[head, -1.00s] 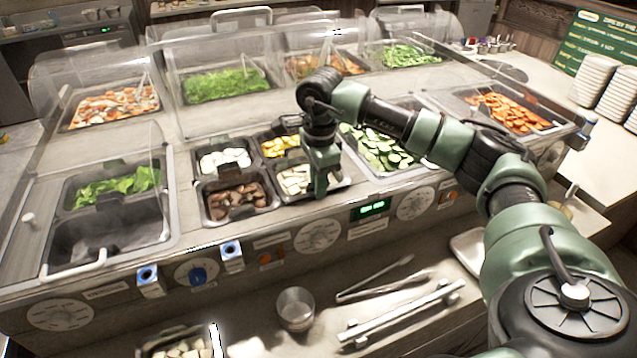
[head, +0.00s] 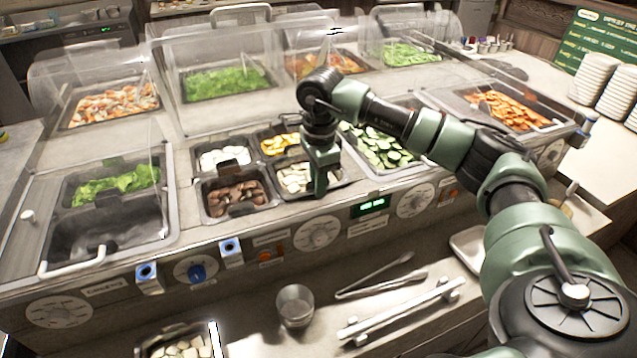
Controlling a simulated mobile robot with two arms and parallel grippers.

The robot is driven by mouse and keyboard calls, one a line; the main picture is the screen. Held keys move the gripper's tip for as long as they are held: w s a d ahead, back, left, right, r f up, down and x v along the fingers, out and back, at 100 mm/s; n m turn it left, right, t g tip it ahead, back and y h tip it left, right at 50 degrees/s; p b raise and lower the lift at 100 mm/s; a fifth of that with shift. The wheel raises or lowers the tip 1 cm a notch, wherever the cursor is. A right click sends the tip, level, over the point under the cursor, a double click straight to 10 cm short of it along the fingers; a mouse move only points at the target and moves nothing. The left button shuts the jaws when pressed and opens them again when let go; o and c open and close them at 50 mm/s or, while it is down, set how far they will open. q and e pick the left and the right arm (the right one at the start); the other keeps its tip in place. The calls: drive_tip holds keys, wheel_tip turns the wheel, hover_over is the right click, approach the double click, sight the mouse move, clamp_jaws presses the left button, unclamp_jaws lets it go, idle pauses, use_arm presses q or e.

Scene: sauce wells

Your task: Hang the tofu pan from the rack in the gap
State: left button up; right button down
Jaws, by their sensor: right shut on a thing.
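A small dark pan with pale cubes, which looks like the tofu pan (head: 293,180), sits at the front right of a group of small pans. It appears within the rack opening in the counter; whether its rim rests fully on the rack is hidden. My right gripper (head: 319,188) points down at the pan's right part and is shut on its edge; the fingers cover the contact. A pan of brown pieces (head: 233,200) is to its left, white slices (head: 223,158) behind left, and yellow pieces (head: 281,145) behind. My left gripper is out of view.
A cucumber pan (head: 378,150) lies to the right and a lettuce pan (head: 115,184) to the left. Clear sneeze guards (head: 225,90) stand behind.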

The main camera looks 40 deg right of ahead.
drive_tip(key=shift+s+a+f, duration=0.15)
drive_tip(key=shift+s+f, duration=0.05)
drive_tip(key=shift+f, duration=0.25)
drive_tip(key=c, duration=1.3)
unclamp_jaws()
drive_tip(key=shift+w+f, duration=0.1)
wheel_tip(320, 180, up, 8)
drive_tip(key=shift+r+b, duration=0.1)
drive_tip(key=shift+b, duration=0.9)
drive_tip(key=shift+r, duration=0.3)
